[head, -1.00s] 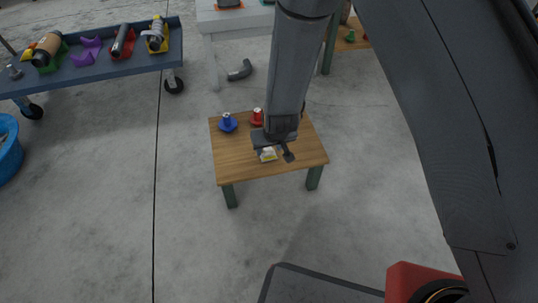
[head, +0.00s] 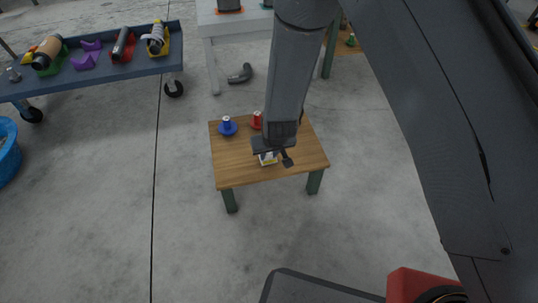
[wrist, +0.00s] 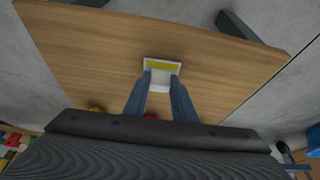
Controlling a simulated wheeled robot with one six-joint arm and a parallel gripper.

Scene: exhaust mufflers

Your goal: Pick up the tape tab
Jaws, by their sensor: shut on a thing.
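The tape tab (wrist: 160,66) is a small white piece with a yellow band. In the wrist view it sits between the fingertips of my gripper (wrist: 162,78), which is shut on it. In the head view the tape tab (head: 268,159) shows as a small white and yellow patch under my gripper (head: 272,153), over the near part of the small wooden table (head: 235,165). My gripper hides part of it there. I cannot tell whether it touches the tabletop.
A blue-based piece (head: 227,126) and a red-based piece (head: 256,121) stand at the table's back. A blue cart (head: 95,73) with several parts stands back left. A dark bent pipe (head: 240,73) lies on the floor. The table's left front is clear.

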